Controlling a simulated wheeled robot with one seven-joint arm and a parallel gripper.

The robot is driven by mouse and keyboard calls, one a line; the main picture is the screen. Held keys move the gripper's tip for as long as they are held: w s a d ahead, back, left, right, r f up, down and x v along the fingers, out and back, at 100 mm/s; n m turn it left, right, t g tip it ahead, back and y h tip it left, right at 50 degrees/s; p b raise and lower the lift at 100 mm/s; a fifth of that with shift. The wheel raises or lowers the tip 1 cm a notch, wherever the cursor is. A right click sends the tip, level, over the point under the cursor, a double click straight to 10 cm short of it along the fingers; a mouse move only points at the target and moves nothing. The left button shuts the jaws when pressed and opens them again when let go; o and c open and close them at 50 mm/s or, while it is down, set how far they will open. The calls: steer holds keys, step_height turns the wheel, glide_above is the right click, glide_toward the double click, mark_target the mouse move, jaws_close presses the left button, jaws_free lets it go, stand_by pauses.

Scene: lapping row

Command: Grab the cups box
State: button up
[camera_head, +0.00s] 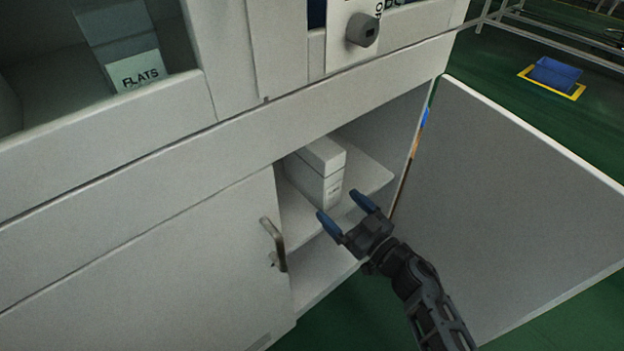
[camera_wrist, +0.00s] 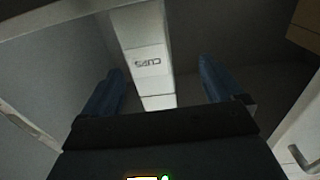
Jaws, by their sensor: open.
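The cups box (camera_head: 322,178) is a narrow white box on the shelf inside the open cabinet, with a small label on its front end. In the wrist view the box (camera_wrist: 139,27) lies ahead between my fingers, and its label reads CUPS, upside down. My gripper (camera_head: 342,208) is open, with two blue fingertips, at the cabinet opening just in front of the box. In the wrist view my gripper (camera_wrist: 160,88) has a finger on each side of the box's line. I cannot tell whether the fingertips overlap the box's end. The box's far end is hidden.
The right cabinet door (camera_head: 530,200) stands wide open beside my arm. The left door (camera_head: 150,270) is closed, with a metal handle (camera_head: 273,244) near the opening. The shelf (camera_head: 368,178) is bare right of the box. A FLATS box (camera_head: 138,72) sits in an upper compartment.

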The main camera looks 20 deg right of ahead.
mark_target(333, 195)
steer(key=w, duration=0.1)
steer(key=w+f, duration=0.1)
steer(key=w+b, duration=0.1)
steer(key=shift+w+d+f+y, duration=0.2)
steer(key=shift+w+d+y, duration=0.1)
steer(key=shift+d, duration=0.1)
steer(key=b+x, duration=0.3)
steer(key=x, duration=0.3)
steer(key=shift+w+a, duration=0.15)
steer(key=shift+w, duration=0.15)
steer(key=shift+w+a+r+b, duration=0.1)
steer(key=shift+w+b, duration=0.25)
steer(key=shift+w, duration=0.1)
steer(key=c, duration=1.2)
